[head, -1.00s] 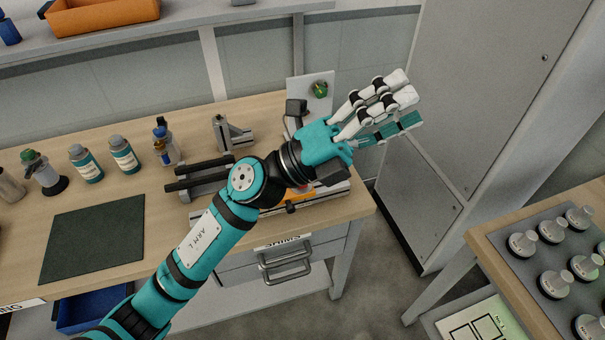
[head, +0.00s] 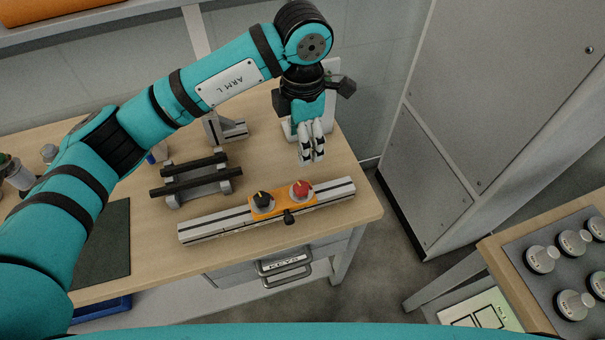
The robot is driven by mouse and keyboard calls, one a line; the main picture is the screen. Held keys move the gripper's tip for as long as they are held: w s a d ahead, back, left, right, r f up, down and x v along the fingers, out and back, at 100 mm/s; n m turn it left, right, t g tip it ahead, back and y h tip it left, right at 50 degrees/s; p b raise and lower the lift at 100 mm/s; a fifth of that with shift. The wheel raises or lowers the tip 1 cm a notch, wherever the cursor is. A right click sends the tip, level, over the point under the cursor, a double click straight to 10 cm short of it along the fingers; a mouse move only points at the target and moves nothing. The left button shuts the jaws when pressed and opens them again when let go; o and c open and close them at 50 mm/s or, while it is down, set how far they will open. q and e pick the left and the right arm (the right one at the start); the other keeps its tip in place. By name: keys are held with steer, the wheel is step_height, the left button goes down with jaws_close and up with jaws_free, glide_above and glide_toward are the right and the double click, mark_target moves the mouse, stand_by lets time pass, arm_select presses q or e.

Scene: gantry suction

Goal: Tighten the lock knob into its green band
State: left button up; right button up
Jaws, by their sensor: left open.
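An orange carriage (head: 267,212) sits on a pale slotted rail (head: 215,226) near the front edge of the bench. On top it carries a black knob (head: 262,198) and a red knob (head: 302,188), each with a light pointer mark. A small black knob (head: 289,217) sticks out at its front; I cannot tell which one is the lock knob. I see no green band on them. My left gripper (head: 312,158) is open and empty, fingers down, behind the rail and apart from the knobs. My right gripper is out of view.
A grey stand with two black bars (head: 190,190) is left of the rail, and a grey bracket (head: 226,130) stands behind it. A dark mat (head: 105,245) lies at left. A tall grey cabinet (head: 490,90) stands to the right.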

mark_target(303, 186)
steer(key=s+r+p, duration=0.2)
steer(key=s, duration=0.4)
arm_select(q)
step_height(303, 186, down, 12)
steer(key=shift+f+p, duration=0.15)
steer(key=shift+p, duration=0.85)
step_height(303, 186, down, 2)
steer(key=shift+f, duration=0.1)
steer(key=shift+f+p, duration=0.25)
steer(key=shift+p, duration=0.05)
steer(key=shift+f, duration=0.2)
steer(key=c, duration=1.1)
steer(key=shift+c, duration=0.3)
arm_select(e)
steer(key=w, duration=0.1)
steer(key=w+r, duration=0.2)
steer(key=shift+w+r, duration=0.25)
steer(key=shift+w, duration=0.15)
